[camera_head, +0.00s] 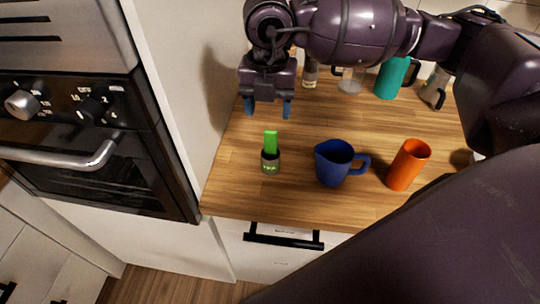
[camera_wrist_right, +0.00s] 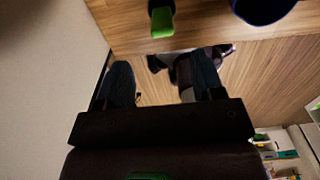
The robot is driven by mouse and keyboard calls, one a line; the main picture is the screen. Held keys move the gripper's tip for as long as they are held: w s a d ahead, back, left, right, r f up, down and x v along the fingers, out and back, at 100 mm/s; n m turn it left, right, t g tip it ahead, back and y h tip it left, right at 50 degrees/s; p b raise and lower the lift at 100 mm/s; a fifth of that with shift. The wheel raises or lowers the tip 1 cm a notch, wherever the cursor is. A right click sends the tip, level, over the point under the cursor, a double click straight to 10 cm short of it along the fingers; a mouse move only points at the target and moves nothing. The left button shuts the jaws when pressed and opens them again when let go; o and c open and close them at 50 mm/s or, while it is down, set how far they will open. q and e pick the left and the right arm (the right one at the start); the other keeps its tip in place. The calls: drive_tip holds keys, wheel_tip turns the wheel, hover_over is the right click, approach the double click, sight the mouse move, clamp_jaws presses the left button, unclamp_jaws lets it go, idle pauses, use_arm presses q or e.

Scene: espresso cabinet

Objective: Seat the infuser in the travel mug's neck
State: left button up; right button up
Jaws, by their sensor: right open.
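The infuser (camera_head: 270,162), a small dark grey cup marked TEA with a bright green upright handle, stands on the wooden counter. Its green part also shows at the top of the right wrist view (camera_wrist_right: 162,22). A teal mug with a dark handle (camera_head: 390,78) stands at the back right and looks like the travel mug; its neck is not clearly visible. My right gripper (camera_head: 267,108) is open and empty, with blue fingertips pointing down, behind the infuser and apart from it. It also shows open in the right wrist view (camera_wrist_right: 162,88). My left gripper is not in view.
A blue pitcher (camera_head: 335,165) stands right of the infuser, and an orange cup (camera_head: 407,166) further right. A glass jar (camera_head: 351,80) and a pale handled container (camera_head: 434,88) stand at the back. The oven (camera_head: 85,130) and a pale side wall bound the left. The counter's front left is clear.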

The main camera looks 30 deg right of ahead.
sight(270, 130)
drive_tip(key=shift+w+d+f, duration=0.1)
drive_tip(key=shift+d+f, duration=0.05)
drive_tip(key=shift+f, duration=1.25)
drive_tip(key=shift+d+f, duration=0.15)
drive_tip(key=shift+f, duration=1.25)
drive_tip(key=shift+c, duration=0.3)
clamp_jaws()
drive_tip(key=shift+r, duration=0.1)
wheel_tip(270, 130, up, 20)
